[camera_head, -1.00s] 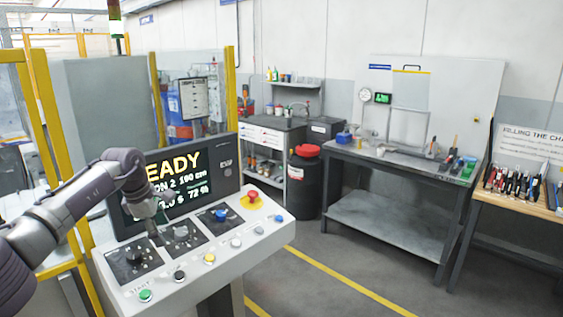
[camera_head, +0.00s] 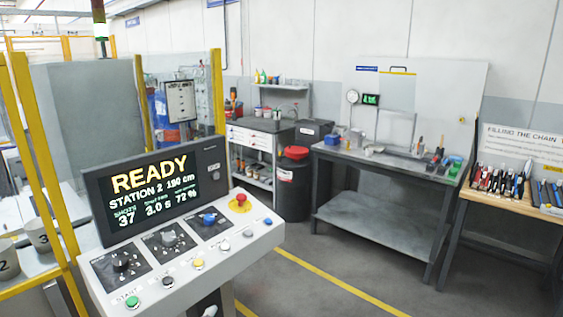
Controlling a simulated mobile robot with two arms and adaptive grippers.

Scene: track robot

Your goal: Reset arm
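Neither of my arms nor grippers can be made out in the head view. The control console (camera_head: 185,267) stands at the lower left with its sloped panel uncovered. Its screen (camera_head: 153,185) reads READY, STATION 2. Three dark dial plates hold a black knob (camera_head: 121,262), a grey knob (camera_head: 169,238) and a blue knob (camera_head: 209,218). A red mushroom button (camera_head: 241,199) sits on a yellow base at the panel's right. A green START button (camera_head: 132,301) is at the front left.
Yellow guard posts (camera_head: 42,165) and numbered cups (camera_head: 38,235) are at the left. A grey workbench (camera_head: 395,165) and a wooden tool table (camera_head: 515,200) stand at the right. The floor with a yellow line (camera_head: 335,280) is clear.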

